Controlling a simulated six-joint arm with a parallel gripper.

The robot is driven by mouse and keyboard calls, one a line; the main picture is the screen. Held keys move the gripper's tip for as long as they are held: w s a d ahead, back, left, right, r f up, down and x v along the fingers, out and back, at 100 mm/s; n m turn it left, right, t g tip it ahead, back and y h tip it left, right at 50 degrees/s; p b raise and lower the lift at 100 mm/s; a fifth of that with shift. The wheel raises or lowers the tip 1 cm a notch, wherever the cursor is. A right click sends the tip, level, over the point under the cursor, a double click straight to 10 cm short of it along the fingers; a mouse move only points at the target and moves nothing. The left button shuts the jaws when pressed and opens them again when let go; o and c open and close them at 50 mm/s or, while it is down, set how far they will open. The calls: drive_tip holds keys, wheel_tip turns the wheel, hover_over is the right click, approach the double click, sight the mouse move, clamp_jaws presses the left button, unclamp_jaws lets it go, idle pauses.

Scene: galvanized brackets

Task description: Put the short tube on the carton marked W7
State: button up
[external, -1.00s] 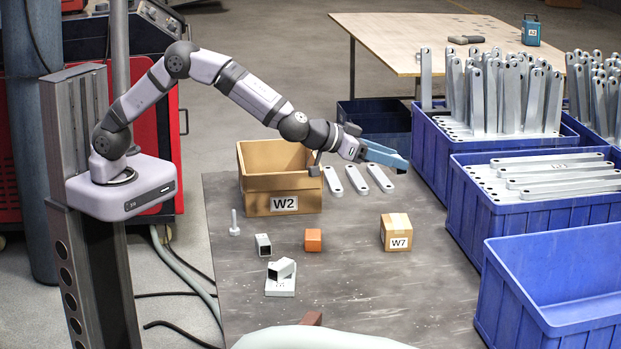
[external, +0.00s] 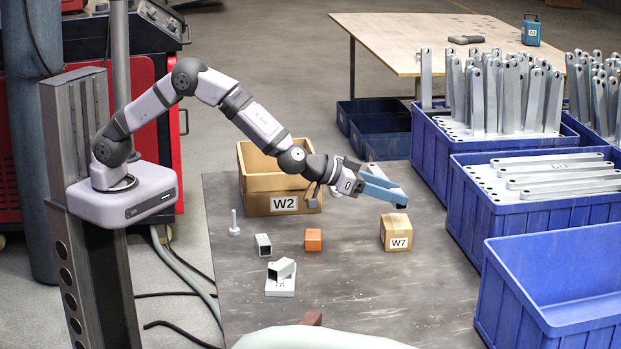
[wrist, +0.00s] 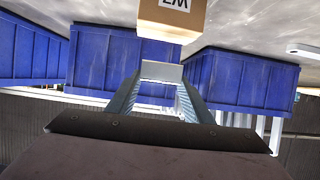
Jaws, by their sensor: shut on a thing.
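My gripper (external: 388,192) has blue fingers and hangs above and behind the carton marked W7 (external: 396,236), apart from it. In the wrist view, my gripper (wrist: 161,76) is shut on a small pale grey piece, which I take to be the short tube (wrist: 161,72). In the external view the fingers mostly hide it; a dark end (external: 401,206) shows at their tips. The carton shows at the top of the wrist view (wrist: 172,14), its label upside down. Its top is bare.
An open carton marked W2 (external: 284,205) stands behind left. A grey tube (external: 263,246), another tube (external: 281,268) on a pale block, an orange block (external: 313,240) and a pale peg (external: 234,226) stand on the dark table (external: 390,300). Blue crates (external: 545,300) line the right.

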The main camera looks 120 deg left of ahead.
sight(390, 222)
drive_tip(key=shift+f+b, duration=0.4)
drive_tip(key=shift+f, duration=1.6)
drive_tip(key=shift+f, duration=0.2)
drive_tip(key=o, duration=1.1)
drive_tip(key=shift+r, duration=0.25)
drive_tip(key=v, duration=1.2)
drive_tip(key=shift+f, duration=0.15)
